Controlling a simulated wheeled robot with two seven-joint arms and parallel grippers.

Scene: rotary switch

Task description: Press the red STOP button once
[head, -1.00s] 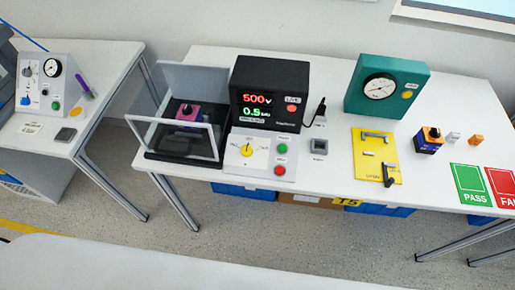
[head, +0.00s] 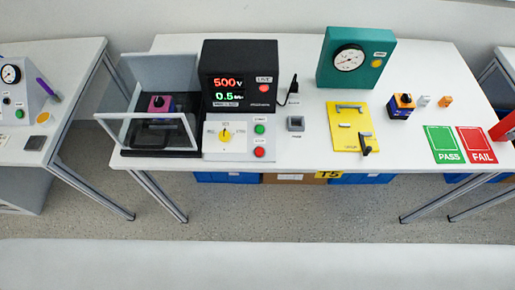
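The red button (head: 259,152) sits on the light control panel (head: 212,150) at the front of the black tester. A green button (head: 259,129) is just above it and a yellow rotary knob (head: 225,134) is to its left. The labels beside the buttons are too small to read. The black tester (head: 240,57) shows 500 V in red, a green reading of about 0.5 and a lit LIVE lamp (head: 263,88). Neither of my grippers shows in the head view.
A clear-walled enclosure (head: 125,131) holding a pink-and-black device (head: 160,103) stands left of the panel. To the right are a grey block (head: 295,123), a yellow plate (head: 345,140), a teal gauge box (head: 330,75) and PASS (head: 444,143) and FAIL (head: 477,143) cards. White tabletop is free between them.

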